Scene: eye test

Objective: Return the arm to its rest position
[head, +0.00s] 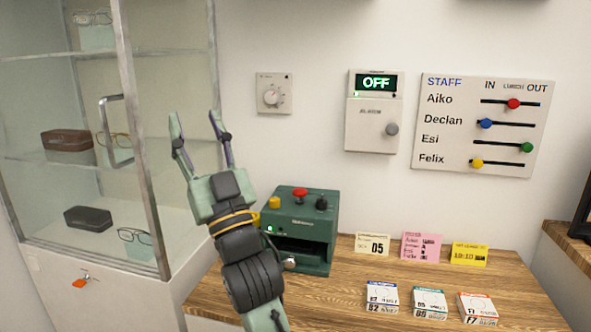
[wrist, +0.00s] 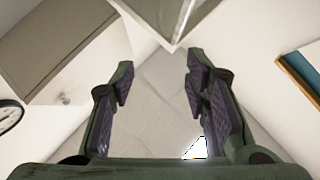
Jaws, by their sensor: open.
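My gripper (head: 195,130) is raised in front of the wall, to the left of centre in the head view, with its fingers pointing up. The two fingers are spread wide apart and nothing is between them. In the wrist view my gripper (wrist: 158,85) also shows open and empty, with the ceiling and upper walls beyond it. My arm reaches up from the bottom edge of the head view and hides part of the wooden counter (head: 345,262) and the left side of the green machine (head: 318,225).
A glass cabinet (head: 148,150) with a handle stands left of my gripper. Cards (head: 372,245) and several small boxes (head: 381,297) are on the counter. The wall bears a dial (head: 273,93), an alarm box reading OFF (head: 375,112) and a staff board (head: 478,125).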

